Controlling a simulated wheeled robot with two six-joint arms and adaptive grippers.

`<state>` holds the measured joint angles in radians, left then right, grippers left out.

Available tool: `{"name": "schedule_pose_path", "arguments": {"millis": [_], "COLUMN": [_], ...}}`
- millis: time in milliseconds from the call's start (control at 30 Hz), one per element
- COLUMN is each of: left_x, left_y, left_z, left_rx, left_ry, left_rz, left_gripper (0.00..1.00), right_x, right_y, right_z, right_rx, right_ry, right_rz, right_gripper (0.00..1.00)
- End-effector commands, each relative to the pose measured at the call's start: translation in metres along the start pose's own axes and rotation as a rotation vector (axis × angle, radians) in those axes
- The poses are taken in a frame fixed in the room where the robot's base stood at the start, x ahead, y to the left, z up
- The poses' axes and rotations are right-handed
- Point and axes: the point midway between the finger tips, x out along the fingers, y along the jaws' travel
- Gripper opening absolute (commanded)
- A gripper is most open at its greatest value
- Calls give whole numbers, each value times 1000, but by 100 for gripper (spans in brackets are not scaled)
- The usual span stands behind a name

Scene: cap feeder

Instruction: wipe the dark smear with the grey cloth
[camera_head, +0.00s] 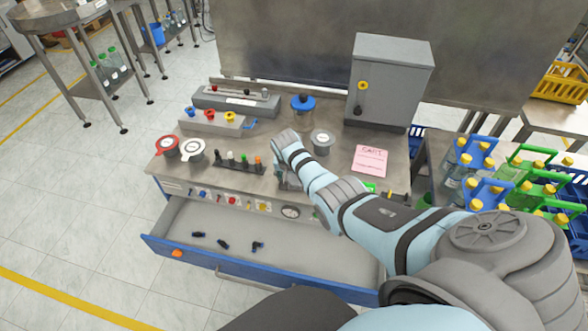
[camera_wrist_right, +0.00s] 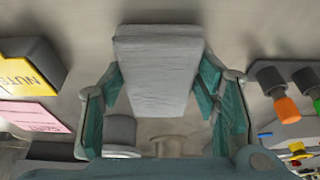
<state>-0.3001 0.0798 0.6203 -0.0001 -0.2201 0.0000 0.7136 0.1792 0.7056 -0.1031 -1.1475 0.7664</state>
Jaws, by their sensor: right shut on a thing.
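The grey cloth (camera_wrist_right: 160,75) is a folded, block-like pad between the two fingers of my right gripper (camera_wrist_right: 163,92) in the wrist view. The fingers are shut on its sides. In the head view my right gripper (camera_head: 287,178) points down at the front middle of the steel workbench (camera_head: 270,140), largely hidden behind its own wrist. I cannot tell whether the cloth touches the worktop. I cannot make out the dark smear in either view; the arm and cloth cover part of the worktop. My left gripper is not in view.
A rack of coloured pegs (camera_head: 238,163) stands left of the gripper. A grey round container (camera_head: 322,142) and a pink note (camera_head: 370,160) are to its right. Red-rimmed (camera_head: 167,145) and white-rimmed (camera_head: 193,150) pots stand at the left. An open drawer (camera_head: 215,262) juts out in front.

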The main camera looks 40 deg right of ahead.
Motion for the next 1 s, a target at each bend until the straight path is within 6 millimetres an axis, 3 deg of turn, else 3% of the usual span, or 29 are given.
{"name": "schedule_pose_path", "arguments": {"millis": [33,233,500,833,1000], "left_x": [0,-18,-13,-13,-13], "left_y": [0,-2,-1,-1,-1], "left_z": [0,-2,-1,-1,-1], "left_rx": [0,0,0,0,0], "left_ry": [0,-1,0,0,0], "left_rz": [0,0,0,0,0], "left_gripper": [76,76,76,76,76], "right_x": [3,-22,-51,-56,-74], "right_y": [2,1,1,0,0], "right_z": [8,-4,-17,-20,-27], "right_rx": [-4,-2,0,0,1], "right_ry": [-19,-13,-8,-5,-3], "right_rz": [7,5,4,3,2], "right_gripper": [11,11,11,11,11]}}
